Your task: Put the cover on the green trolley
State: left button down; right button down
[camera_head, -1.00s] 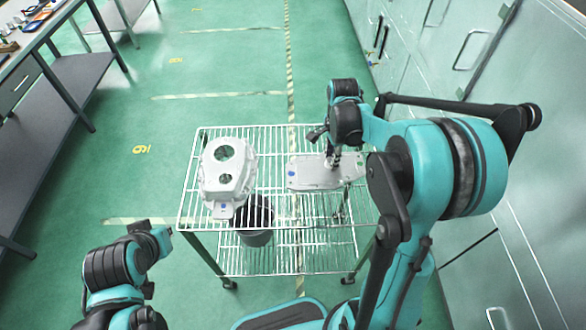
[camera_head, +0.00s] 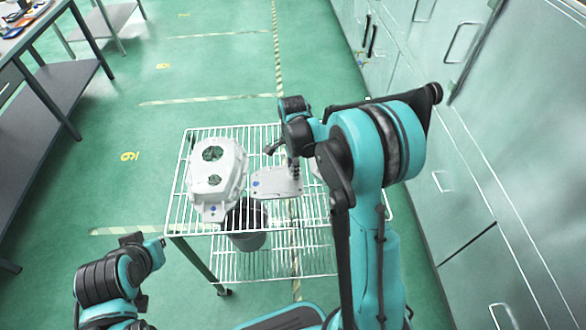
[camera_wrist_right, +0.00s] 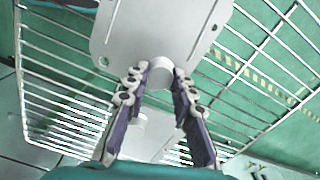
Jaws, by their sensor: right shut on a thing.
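The cover (camera_head: 276,184), a flat pale grey plate with a blue dot, is over the wire top of the trolley (camera_head: 180,200), to the right of a casting. My right gripper (camera_head: 293,165) is above the cover. In the right wrist view the cover (camera_wrist_right: 150,30) has a short round stub, and the right gripper (camera_wrist_right: 160,78) is shut on it. I cannot tell whether the cover touches the wires. The trolley has dark green legs. My left arm shows at the lower left, but its gripper jaws do not show.
A pale casting (camera_head: 218,170) with two round openings stands on the trolley's left side. A dark bucket (camera_head: 246,240) is on the lower shelf. Pale cabinets (camera_head: 480,200) stand on the right, a grey bench (camera_head: 40,130) on the left. The floor between bench and trolley is clear.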

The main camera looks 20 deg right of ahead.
jog(key=shift+s, duration=0.1)
jog(key=c, duration=1.3)
grip_release()
jog(key=shift+r, duration=0.1)
notch_tip(320, 180, up, 11)
jog(key=p, duration=0.3)
jog(key=s+a+r+n+t, duration=0.2)
jog(key=s+r+n+t, duration=0.1)
jog(key=s+r+n, duration=0.55)
jog(key=s+n+t, duration=0.1)
jog(key=s+n, duration=0.2)
jog(key=s+a+f+n+t, duration=0.1)
jog(key=s+n, duration=0.2)
jog(key=s, duration=0.1)
jog(key=s+a+n+t, duration=0.1)
jog(key=s+n+t, duration=0.1)
jog(key=s+n, duration=0.1)
jog(key=shift+s+f+n, duration=0.3)
jog(key=shift+f+n, duration=0.05)
